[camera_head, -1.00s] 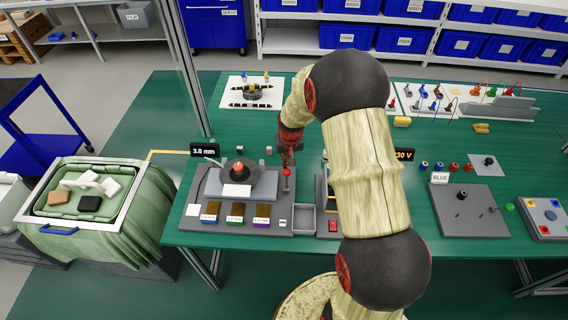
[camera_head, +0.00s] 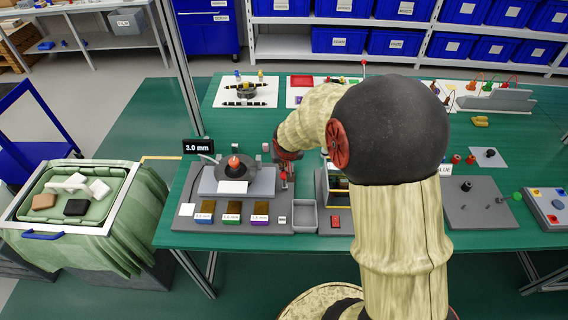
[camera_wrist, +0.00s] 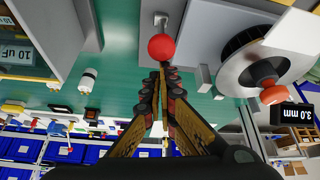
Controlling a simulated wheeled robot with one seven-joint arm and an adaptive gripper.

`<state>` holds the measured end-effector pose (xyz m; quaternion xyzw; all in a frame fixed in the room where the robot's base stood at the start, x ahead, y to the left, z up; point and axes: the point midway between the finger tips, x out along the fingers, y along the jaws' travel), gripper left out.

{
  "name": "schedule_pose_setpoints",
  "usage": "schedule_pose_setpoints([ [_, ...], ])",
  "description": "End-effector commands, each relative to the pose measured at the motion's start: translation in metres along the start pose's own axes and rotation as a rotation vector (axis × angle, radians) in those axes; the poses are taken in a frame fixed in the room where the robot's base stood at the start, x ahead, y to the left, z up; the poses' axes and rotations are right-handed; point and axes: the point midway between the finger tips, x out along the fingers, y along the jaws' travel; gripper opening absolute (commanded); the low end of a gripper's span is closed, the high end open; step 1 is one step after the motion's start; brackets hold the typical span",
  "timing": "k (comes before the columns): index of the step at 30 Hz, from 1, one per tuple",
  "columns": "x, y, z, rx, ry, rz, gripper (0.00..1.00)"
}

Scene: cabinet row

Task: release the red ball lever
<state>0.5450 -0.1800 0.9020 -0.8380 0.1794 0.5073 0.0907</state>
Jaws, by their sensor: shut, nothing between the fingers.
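The red ball (camera_wrist: 162,47) of the lever shows clearly in the wrist view, on a short pale stem over a grey base plate. My gripper (camera_wrist: 161,70) is shut and empty, its fingertips pointing at the ball from just below it in the picture. Whether the tips touch the ball I cannot tell. In the head view my gripper (camera_head: 286,168) is over the right side of the grey test station (camera_head: 190,222), and the ball is hard to make out there. The station carries a dark disc with an orange-red knob (camera_head: 234,162); the knob also shows in the wrist view (camera_wrist: 272,95).
A display (camera_head: 198,146) reading 3.0 mm stands at the station's back left. An empty grey tray (camera_head: 305,217) and a unit with a red button (camera_head: 335,221) are to the right. Coloured labelled blocks (camera_head: 231,212) line the station's front. My arm hides much of the table's right side.

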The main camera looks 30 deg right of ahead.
Motion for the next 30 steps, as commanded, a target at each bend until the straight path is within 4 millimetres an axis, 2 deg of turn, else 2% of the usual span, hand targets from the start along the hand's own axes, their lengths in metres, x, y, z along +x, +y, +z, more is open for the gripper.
schedule_pose_setpoints([
  [5,-0.007,-0.003,0.015,0.000,0.002,0.000,0.00],
  [30,-0.023,-0.002,0.005,0.000,0.001,0.000,0.00],
])
